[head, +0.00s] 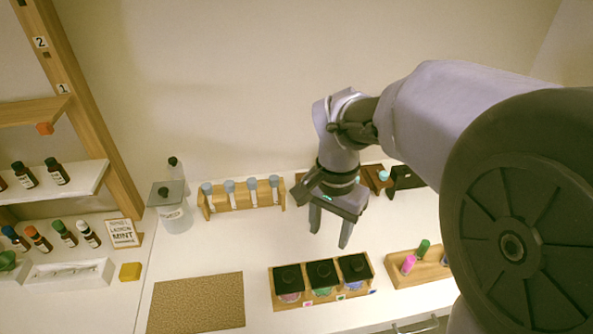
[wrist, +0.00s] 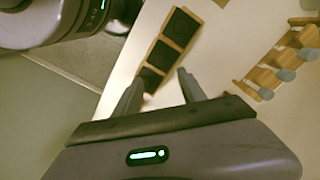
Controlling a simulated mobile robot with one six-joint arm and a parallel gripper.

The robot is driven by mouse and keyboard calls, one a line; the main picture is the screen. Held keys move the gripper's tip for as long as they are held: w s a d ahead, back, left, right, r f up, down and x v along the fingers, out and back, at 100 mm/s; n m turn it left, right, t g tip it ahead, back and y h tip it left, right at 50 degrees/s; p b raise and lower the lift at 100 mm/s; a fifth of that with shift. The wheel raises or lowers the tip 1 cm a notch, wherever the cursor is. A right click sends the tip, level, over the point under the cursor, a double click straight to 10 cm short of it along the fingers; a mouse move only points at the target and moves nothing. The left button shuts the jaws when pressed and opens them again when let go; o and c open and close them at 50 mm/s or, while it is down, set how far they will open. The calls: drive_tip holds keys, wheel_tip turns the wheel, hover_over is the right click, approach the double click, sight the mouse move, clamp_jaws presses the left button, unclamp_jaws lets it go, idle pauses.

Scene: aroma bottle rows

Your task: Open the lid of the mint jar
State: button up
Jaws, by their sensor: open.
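Three jars with square black lids stand in a wooden holder (head: 370,262) on the white counter in the head view. The middle jar (head: 322,273) has green contents, likely the mint one; its label is too small to read. The left jar (head: 289,279) has pinkish contents and the right jar (head: 355,267) bluish. All three lids look shut. My gripper (head: 329,236) is open and empty, pointing down above the counter behind the jars. In the wrist view, the jars' black lids (wrist: 166,56) show beyond my open fingers (wrist: 158,78).
A wooden rack with capped tubes (head: 240,192) stands at the back, with a grey-lidded container (head: 174,212) to its left. A cork mat (head: 195,303) lies front left. A wooden tray with coloured bottles (head: 420,266) stands right of the jars. Bottle shelves (head: 60,180) line the left.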

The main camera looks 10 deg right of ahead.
sight(324, 269)
wheel_tip(324, 269, down, 14)
drive_tip(key=b, duration=0.4)
drive_tip(key=shift+w+r, duration=0.1)
drive_tip(key=shift+w, duration=0.05)
clamp_jaws()
idle(0.9)
